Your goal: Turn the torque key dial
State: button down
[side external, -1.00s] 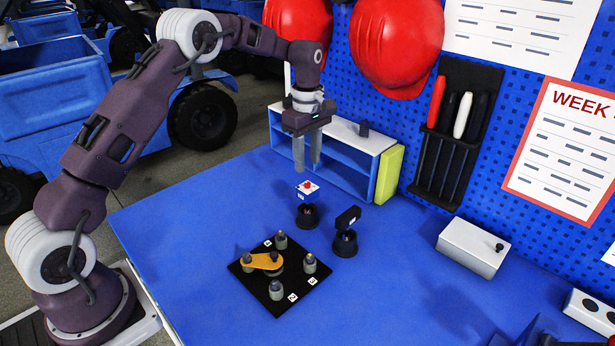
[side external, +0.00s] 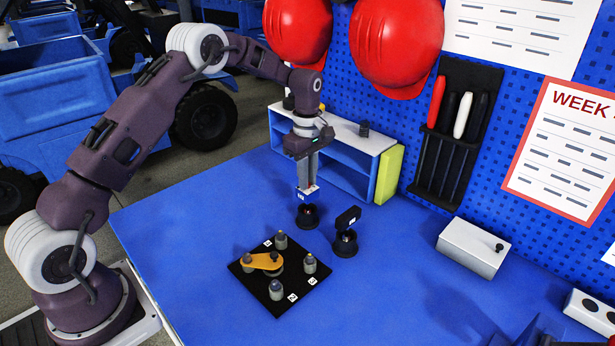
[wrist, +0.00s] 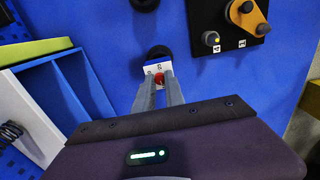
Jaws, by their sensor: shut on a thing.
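My gripper (side external: 308,182) points straight down and is shut on the red knob (wrist: 159,80) of a small white labelled piece (side external: 308,193). The white piece sits over a round black base (side external: 307,217) on the blue table; the fingers hide part of it. In the wrist view the white piece (wrist: 152,69) shows just beyond the fingertips. A black square plate (side external: 262,297) with labelled grey posts lies nearer the front, carrying an orange lever (side external: 262,262) that points left. I cannot tell from the pictures which part is the torque key dial.
A second round black base (side external: 345,247) with an upright black block (side external: 348,217) stands close on the right. A blue and white shelf (side external: 345,165) and a yellow-green panel (side external: 389,175) are behind. A white box (side external: 474,247) is further right. The table's left part is clear.

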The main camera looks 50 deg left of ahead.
jog(key=shift+m, duration=0.6)
jog(key=m, duration=0.5)
jog(key=shift+m, duration=0.3)
jog(key=m, duration=1.2)
jog(key=shift+m, duration=0.3)
jog(key=m, duration=0.6)
jog(key=shift+m, duration=0.4)
jog(key=c, duration=1.4)
grip_release()
